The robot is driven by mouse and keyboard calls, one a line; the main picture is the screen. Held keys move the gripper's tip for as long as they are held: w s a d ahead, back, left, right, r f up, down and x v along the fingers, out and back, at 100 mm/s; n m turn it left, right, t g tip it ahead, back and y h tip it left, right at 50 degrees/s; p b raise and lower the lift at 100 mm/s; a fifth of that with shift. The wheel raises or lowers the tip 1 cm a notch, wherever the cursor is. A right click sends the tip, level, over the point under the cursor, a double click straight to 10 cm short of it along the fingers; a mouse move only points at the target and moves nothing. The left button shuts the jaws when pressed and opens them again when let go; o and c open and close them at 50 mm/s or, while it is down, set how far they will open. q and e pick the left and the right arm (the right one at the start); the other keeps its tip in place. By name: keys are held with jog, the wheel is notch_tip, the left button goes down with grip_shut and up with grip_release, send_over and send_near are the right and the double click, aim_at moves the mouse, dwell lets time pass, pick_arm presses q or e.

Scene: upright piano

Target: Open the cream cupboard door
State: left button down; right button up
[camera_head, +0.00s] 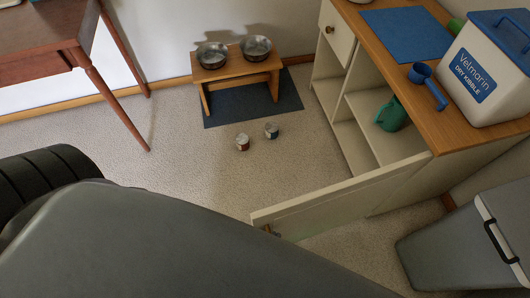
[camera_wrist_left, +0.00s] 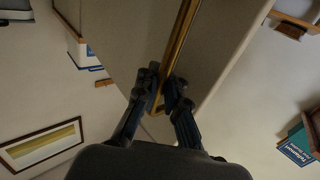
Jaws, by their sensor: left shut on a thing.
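The cream cupboard door (camera_head: 335,200) stands swung far out from the cream cupboard (camera_head: 365,115), and the shelves inside show. A small brass-coloured handle (camera_head: 268,230) shows near the door's free end, on the side toward me. In the left wrist view, my left gripper (camera_wrist_left: 165,92) is shut on a brass-coloured bar (camera_wrist_left: 182,35) that runs between its dark fingers, beside cream panels. In the head view my grey left arm covers the bottom left, and the gripper's fingers are mostly hidden. My right gripper is in neither view.
A green watering can (camera_head: 391,115) sits inside the cupboard. A kibble bin (camera_head: 485,70) and blue scoop (camera_head: 428,86) stand on top. A grey bin (camera_head: 465,245) stands right of the door.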

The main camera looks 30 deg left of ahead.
pick_arm(q)
jog(key=shift+s+a+f, duration=0.15)
jog(key=shift+s+a, duration=0.05)
jog(key=shift+s, duration=0.15)
jog(key=c, duration=1.4)
grip_release()
jog(key=shift+s, duration=0.1)
jog(key=shift+d, duration=0.15)
